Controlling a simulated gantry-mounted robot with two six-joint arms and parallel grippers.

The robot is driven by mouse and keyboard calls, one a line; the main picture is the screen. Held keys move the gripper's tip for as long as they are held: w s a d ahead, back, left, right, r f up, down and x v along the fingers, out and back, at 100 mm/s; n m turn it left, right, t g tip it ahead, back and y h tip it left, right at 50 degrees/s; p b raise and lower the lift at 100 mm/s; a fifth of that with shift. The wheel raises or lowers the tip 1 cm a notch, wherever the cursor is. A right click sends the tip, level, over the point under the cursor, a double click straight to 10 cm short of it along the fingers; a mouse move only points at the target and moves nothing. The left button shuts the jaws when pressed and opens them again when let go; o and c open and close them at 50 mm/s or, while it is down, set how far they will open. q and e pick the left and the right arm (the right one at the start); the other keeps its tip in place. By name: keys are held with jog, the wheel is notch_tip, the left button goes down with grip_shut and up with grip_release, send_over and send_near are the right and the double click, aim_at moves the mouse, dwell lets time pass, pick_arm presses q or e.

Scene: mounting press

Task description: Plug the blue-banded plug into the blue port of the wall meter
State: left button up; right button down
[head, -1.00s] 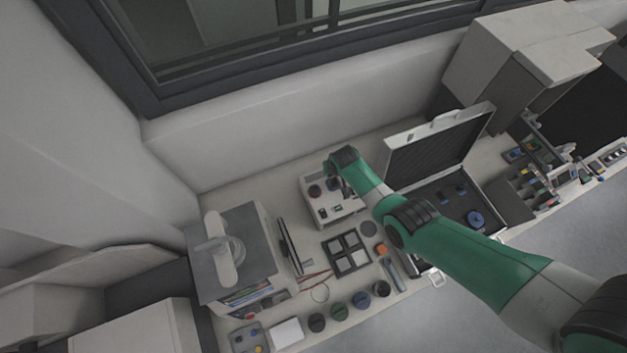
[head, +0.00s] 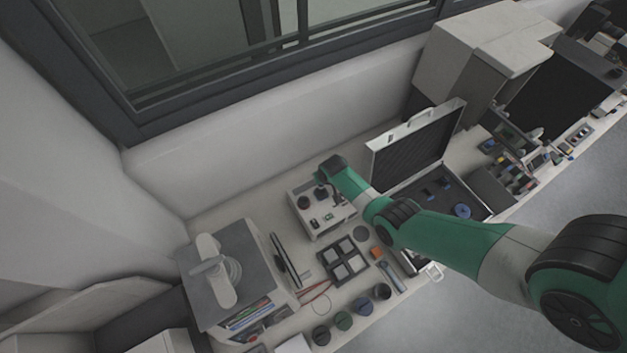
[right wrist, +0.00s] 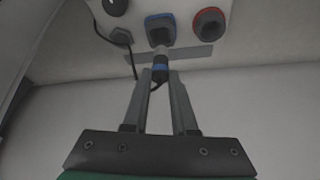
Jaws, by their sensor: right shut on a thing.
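In the right wrist view the pale meter housing (right wrist: 183,9) is at the top, with a blue-rimmed port (right wrist: 160,28) and a red-rimmed port (right wrist: 208,25) to its right. My right gripper (right wrist: 160,82) is shut on the dark plug with a blue band (right wrist: 160,68). The plug's pale front end points at the blue port and lies at its lower edge; I cannot tell whether it touches or enters. In the head view my right gripper (head: 341,203) is small beside a pale box with dark knobs (head: 322,233). My left gripper is out of view.
A thin dark cable (right wrist: 131,62) runs from the housing towards the plug. In the head view an open case (head: 405,146) stands right of the box, a dark compartment tray (head: 344,260) in front, and a grey-topped unit (head: 196,262) to the left.

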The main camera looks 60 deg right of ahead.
aim_at(322, 187)
jog(key=shift+d+f, duration=0.1)
jog(key=shift+f, duration=0.3)
jog(key=shift+f+b, duration=0.3)
jog(key=shift+b, duration=0.1)
jog(key=shift+f, duration=0.1)
jog(key=shift+f+b, duration=0.7)
jog(key=shift+b, duration=0.1)
dwell(0.3)
jog(key=shift+f+b, duration=1.1)
jog(key=shift+f, duration=0.25)
jog(key=c, duration=0.6)
grip_release()
jog(key=shift+c, duration=0.2)
jog(key=shift+o, duration=0.3)
